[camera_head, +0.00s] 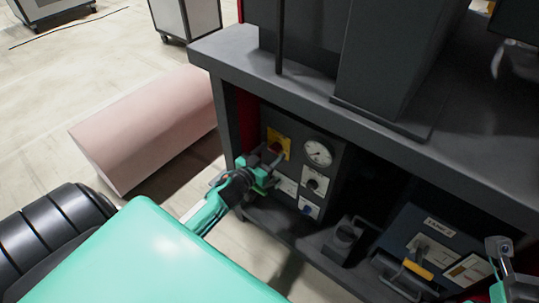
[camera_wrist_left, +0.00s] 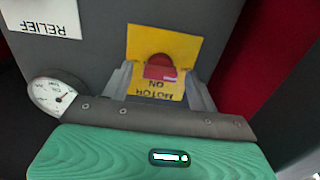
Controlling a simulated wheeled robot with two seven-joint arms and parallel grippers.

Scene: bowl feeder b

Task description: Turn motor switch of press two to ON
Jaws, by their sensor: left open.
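The motor switch is a red knob (camera_wrist_left: 160,68) on a yellow plate (camera_head: 279,141) at the upper left of the grey press panel. The plate's lettering, upside down in the left wrist view, reads "MOTOR" and "ON". In that view the fingers of my left gripper (camera_wrist_left: 159,76) are open, one on each side of the red knob. Whether they touch it I cannot tell. In the head view my left gripper (camera_head: 268,167) is at the panel, just below the plate. Part of my right arm shows at the lower right edge; its fingers are not clear.
A round gauge (camera_head: 318,153), a black knob (camera_head: 314,184) and a blue-marked knob (camera_head: 308,209) share the panel. The overhanging bench top (camera_head: 300,90) is above. A blue box (camera_head: 430,245) with a yellow handle is to the right. A pink block (camera_head: 150,125) lies on the floor.

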